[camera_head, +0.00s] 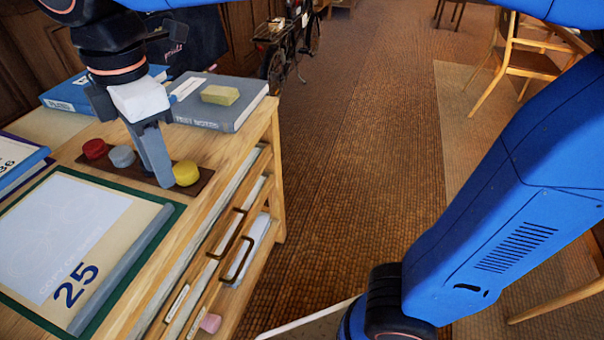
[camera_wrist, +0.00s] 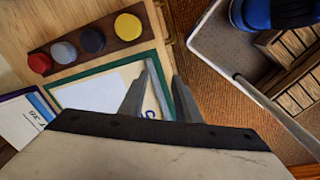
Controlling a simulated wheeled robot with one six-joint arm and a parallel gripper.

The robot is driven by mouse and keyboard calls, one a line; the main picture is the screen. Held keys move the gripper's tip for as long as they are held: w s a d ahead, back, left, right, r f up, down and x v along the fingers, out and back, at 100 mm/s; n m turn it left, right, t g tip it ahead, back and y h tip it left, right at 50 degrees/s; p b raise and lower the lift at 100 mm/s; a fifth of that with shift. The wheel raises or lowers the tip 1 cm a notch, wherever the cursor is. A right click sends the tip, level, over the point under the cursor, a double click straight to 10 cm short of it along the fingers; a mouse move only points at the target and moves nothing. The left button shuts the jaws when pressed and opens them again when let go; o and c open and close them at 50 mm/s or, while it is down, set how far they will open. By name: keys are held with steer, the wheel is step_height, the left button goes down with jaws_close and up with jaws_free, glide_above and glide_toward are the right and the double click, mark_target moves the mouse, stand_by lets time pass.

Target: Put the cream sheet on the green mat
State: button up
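The cream sheet (camera_head: 113,225), marked with a dark 25 and a large pale panel, lies flat on the green mat (camera_head: 166,198) at the lower left in the head view. A grey strip runs along its right edge. The mat shows as a green border around it. In the wrist view, the sheet (camera_wrist: 95,92) and mat (camera_wrist: 62,80) are partly hidden by my gripper. My gripper (camera_head: 158,184) hangs near the dark strip of round pieces, beyond the sheet. In the wrist view, its fingers (camera_wrist: 160,76) stand apart with nothing held between them.
Red, grey and yellow (camera_head: 186,173) round pieces sit on a brown strip (camera_head: 130,170); the wrist view also shows a dark one (camera_wrist: 92,40). Behind are a grey book (camera_head: 225,112) with a pale yellow block (camera_head: 220,95) and a blue book (camera_head: 62,95). Drawer handles (camera_head: 238,260) protrude at the front.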

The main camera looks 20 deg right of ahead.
steer(key=w+d+f+m+t, duration=0.1)
steer(key=w+d+f+m, duration=0.15)
steer(key=d+m, duration=0.6)
steer(key=w+d+f+m+t, duration=0.1)
steer(key=d+f+m, duration=0.2)
steer(key=d, duration=1)
steer(key=s+d+f+m+t, duration=0.1)
steer(key=s+d+f+m, duration=0.2)
steer(key=d+m, duration=0.3)
steer(key=s+d+f+m+t, duration=0.1)
steer(key=s+d+f+m, duration=0.2)
steer(key=d+f+m, duration=0.2)
steer(key=d+f, duration=0.1)
steer(key=d, duration=0.2)
steer(key=shift+s+d+f+m+h, duration=0.15)
steer(key=shift+s+d+m+h, duration=0.15)
steer(key=shift+m+h, duration=0.1)
